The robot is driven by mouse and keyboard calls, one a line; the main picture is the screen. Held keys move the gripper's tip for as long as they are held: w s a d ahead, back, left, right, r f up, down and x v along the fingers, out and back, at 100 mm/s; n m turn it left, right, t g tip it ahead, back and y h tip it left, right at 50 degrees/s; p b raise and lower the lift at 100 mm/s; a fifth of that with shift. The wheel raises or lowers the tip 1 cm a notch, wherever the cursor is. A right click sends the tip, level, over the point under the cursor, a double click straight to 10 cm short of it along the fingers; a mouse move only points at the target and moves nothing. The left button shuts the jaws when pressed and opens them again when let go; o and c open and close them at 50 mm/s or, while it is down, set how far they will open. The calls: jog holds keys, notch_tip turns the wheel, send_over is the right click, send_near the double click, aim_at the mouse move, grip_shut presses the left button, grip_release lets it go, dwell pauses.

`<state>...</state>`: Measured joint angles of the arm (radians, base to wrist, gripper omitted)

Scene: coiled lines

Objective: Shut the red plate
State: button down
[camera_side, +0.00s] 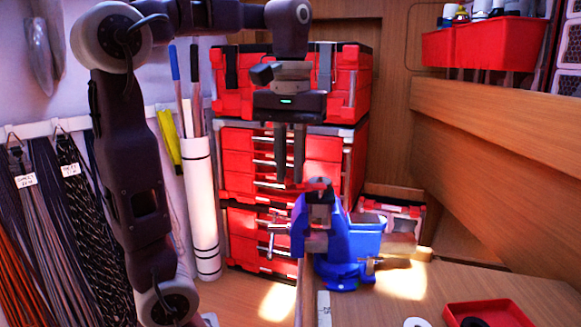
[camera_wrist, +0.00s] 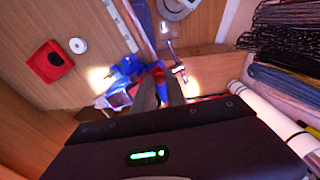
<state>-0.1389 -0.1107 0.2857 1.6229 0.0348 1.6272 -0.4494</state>
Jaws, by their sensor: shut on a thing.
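The red plate appears to be one of the red drawer fronts (camera_side: 240,184) of the stacked tool chest in the side view. The fronts in view look about flush, though my fingers hide part of them. My gripper (camera_side: 289,181) points down in front of the chest, its two dark fingers close together at the drawer handles. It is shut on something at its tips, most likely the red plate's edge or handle. In the wrist view, the fingers of my gripper (camera_wrist: 159,104) have a little red beside them, and the contact is too small to make out.
A blue vise (camera_side: 345,250) stands on the bench just right of and below my fingertips. A red tray (camera_side: 455,318) lies at the bench's front right. Coiled lines (camera_side: 75,220) and a white roll (camera_side: 200,205) are at the left.

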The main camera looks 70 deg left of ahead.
jog(key=w+a+m, duration=0.1)
jog(key=m, duration=0.2)
jog(key=w+a+m, duration=0.1)
jog(key=m, duration=0.2)
jog(key=w+a+m, duration=0.1)
jog(key=m, duration=0.2)
jog(key=shift+a+r+m, duration=0.1)
jog(key=shift+a+m, duration=0.1)
jog(key=shift+m, duration=0.2)
jog(key=w+m, duration=0.1)
jog(key=m, duration=0.2)
jog(key=w+m, duration=0.1)
jog(key=m, duration=0.1)
jog(key=shift+w+a, duration=0.2)
jog(key=shift+w, duration=0.15)
jog(key=shift+w+d+m+y, duration=0.2)
jog(key=shift+w+m, duration=0.3)
jog(key=shift+m, duration=0.75)
jog(key=shift+w+d+m+y, duration=0.15)
jog(key=shift+w+m, duration=0.35)
jog(key=shift+m, duration=0.75)
jog(key=c, duration=1.4)
grip_release()
jog(key=shift+o, duration=0.2)
